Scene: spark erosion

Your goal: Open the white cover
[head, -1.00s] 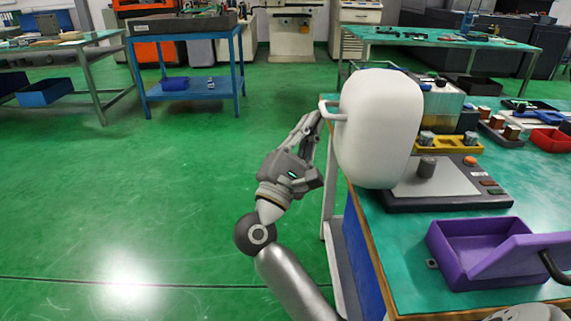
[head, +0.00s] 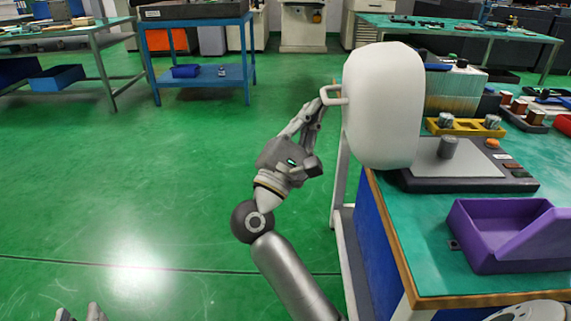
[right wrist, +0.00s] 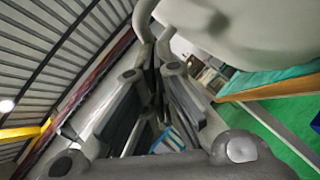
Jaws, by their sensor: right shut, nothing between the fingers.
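The white cover (head: 384,105) stands upright at the left end of the dark device base (head: 470,184), whose plate lies uncovered. A pale loop handle (head: 335,95) sticks out from the cover's left side. My right gripper (head: 318,107) is at this handle, with its fingers shut and nothing held between them. In the right wrist view the cover (right wrist: 250,25) fills the top right, and the fingers (right wrist: 152,55) point up close to the handle; exact contact is unclear. My left gripper (head: 81,312) shows only two separated fingertips at the bottom left, far from the cover.
A purple bin (head: 500,262) sits on the green table (head: 425,270) in front of the device. A yellow holder (head: 465,127) and small parts stand behind it. A blue cart (head: 203,82) is at the far left. The green floor left of my right arm is clear.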

